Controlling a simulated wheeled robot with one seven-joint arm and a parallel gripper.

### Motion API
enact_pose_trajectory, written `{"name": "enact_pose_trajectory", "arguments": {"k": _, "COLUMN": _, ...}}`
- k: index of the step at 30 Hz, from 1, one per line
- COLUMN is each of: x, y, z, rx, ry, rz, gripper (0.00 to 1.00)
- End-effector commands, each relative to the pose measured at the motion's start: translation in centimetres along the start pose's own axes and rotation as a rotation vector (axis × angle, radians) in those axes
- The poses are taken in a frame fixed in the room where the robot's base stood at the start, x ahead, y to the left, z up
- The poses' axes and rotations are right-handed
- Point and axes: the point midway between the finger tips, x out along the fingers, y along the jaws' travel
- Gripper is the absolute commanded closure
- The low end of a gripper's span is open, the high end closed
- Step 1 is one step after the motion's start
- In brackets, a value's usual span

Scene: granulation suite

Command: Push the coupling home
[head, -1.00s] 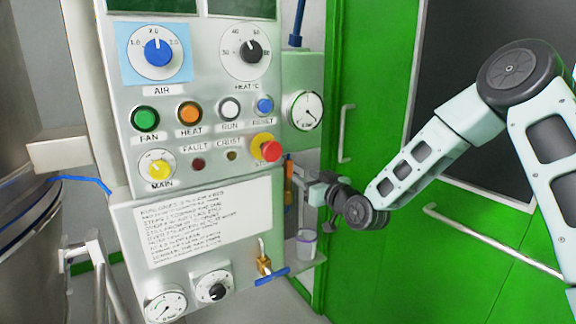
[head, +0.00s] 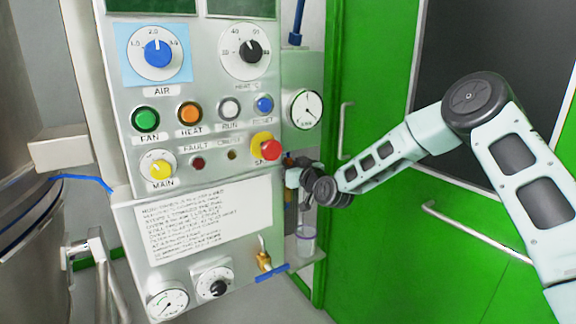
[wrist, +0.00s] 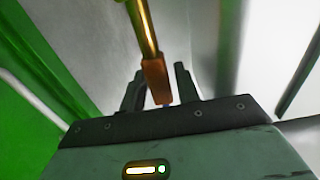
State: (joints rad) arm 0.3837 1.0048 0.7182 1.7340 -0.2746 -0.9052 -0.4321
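In the wrist view, a brass pipe (wrist: 146,28) comes down from the top and ends in a copper-coloured block, apparently the coupling (wrist: 156,80). A small bluish tip shows under the block. My gripper (wrist: 160,82) has its two dark fingers apart, one to each side of the block. A gap shows at the right finger; contact on the left cannot be told. In the head view my gripper (head: 291,168) is at the right side of the control panel, below the red stop button (head: 271,150). The coupling is largely hidden there by my gripper and wrist.
The control panel (head: 205,215) stands close left of my gripper. A brass valve with a blue handle (head: 272,269) juts out below. A clear cup (head: 306,240) stands on a small shelf under my wrist. A green door (head: 375,225) with handles is at right.

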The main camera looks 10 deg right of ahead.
Motion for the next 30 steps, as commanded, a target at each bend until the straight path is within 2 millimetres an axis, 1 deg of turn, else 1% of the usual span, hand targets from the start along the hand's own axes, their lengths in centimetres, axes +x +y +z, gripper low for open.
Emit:
{"name": "enact_pose_trajectory", "arguments": {"k": 1, "x": 0.0, "y": 0.0, "z": 0.0, "rx": 0.000, "ry": 0.000, "rz": 0.000, "gripper": 0.83}}
{"name": "enact_pose_trajectory", "arguments": {"k": 3, "x": 0.0, "y": 0.0, "z": 0.0, "rx": 0.000, "ry": 0.000, "rz": 0.000, "gripper": 1.00}}
{"name": "enact_pose_trajectory", "arguments": {"k": 7, "x": 0.0, "y": 0.0, "z": 0.0, "rx": 0.000, "ry": 0.000, "rz": 0.000, "gripper": 1.00}}
{"name": "enact_pose_trajectory", "arguments": {"k": 10, "x": 0.0, "y": 0.0, "z": 0.6, "rx": -0.001, "ry": 0.000, "rz": 0.000, "gripper": 1.00}}
{"name": "enact_pose_trajectory", "arguments": {"k": 19, "x": 0.0, "y": 0.0, "z": 4.5, "rx": -0.002, "ry": -0.002, "rz": -0.001, "gripper": 1.00}}
{"name": "enact_pose_trajectory", "arguments": {"k": 29, "x": -0.1, "y": 0.0, "z": 4.8, "rx": 0.000, "ry": -0.007, "rz": 0.000, "gripper": 1.00}}
{"name": "enact_pose_trajectory", "arguments": {"k": 30, "x": -0.1, "y": 0.0, "z": 4.8, "rx": 0.000, "ry": -0.008, "rz": 0.000, "gripper": 0.72}}
